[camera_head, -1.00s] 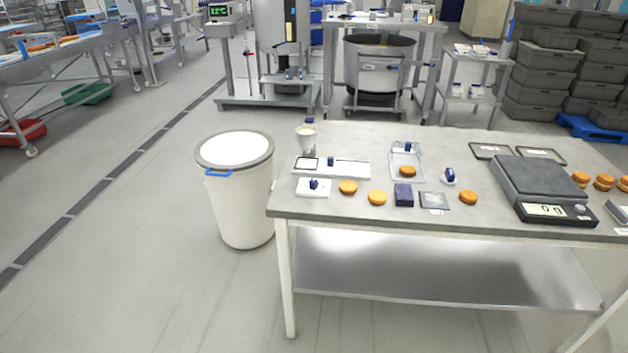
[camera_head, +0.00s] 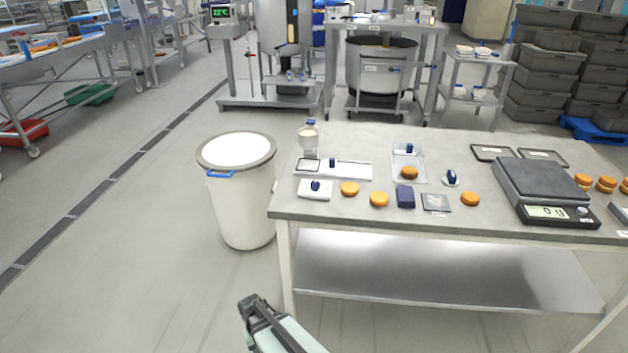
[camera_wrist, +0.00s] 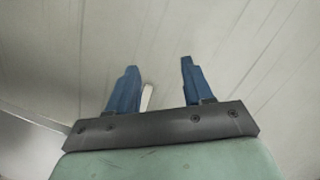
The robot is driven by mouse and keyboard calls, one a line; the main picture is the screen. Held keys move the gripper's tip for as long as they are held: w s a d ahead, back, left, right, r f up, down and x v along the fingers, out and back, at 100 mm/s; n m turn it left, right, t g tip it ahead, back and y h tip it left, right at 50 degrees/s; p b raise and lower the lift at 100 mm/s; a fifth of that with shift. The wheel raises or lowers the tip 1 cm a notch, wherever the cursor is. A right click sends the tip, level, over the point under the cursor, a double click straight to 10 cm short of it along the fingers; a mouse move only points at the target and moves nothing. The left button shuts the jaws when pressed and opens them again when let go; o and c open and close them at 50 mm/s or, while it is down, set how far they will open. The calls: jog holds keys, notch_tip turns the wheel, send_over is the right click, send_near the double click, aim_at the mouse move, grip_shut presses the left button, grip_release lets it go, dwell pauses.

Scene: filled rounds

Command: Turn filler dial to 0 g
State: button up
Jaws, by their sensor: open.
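A small filler unit stands at the table's left end, with a cup-like hopper (camera_head: 308,136) over a flat white base (camera_head: 350,170). A dark blue knob (camera_head: 332,162) sits on that base. In front of it, a white box (camera_head: 327,190) carries another dark blue knob (camera_head: 315,186). I cannot tell which knob is the filler dial, and their markings are too small to read. My gripper (camera_wrist: 158,68) is open and empty in the wrist view, its blue fingers apart over pale floor. In the head view its dark mount shows low, in front of the table's left leg, well away from both knobs.
The table (camera_head: 465,222) holds several orange rounds, a dark blue block (camera_head: 405,196), a clear tray (camera_head: 422,160), a small blue-handled piece (camera_head: 450,178) and a black scale (camera_head: 545,185) reading 0 g. A large white bin (camera_head: 240,210) stands left of the table.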

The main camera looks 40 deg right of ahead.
jog(key=w+d+r+m+t+h, duration=0.1)
jog(key=w+d+r+m+t, duration=0.15)
jog(key=w+d+r, duration=0.75)
jog(key=w+d+r+m+t+h, duration=0.15)
jog(key=w+r+t, duration=0.25)
jog(key=w+r, duration=1.2)
notch_tip(320, 180, up, 28)
jog(key=m+g+h, duration=0.2)
jog(key=m+g, duration=0.1)
jog(key=m, duration=0.4)
send_over(315, 182)
jog(key=s+a, duration=0.2)
jog(key=a, duration=0.3)
jog(key=x, duration=0.9)
jog(key=a+x, duration=0.1)
jog(key=x, duration=0.3)
jog(key=shift+w+d+f, duration=0.15)
jog(key=shift+w+f, duration=0.05)
jog(key=shift+f, duration=0.3)
jog(key=shift+c, duration=0.5)
grip_shut()
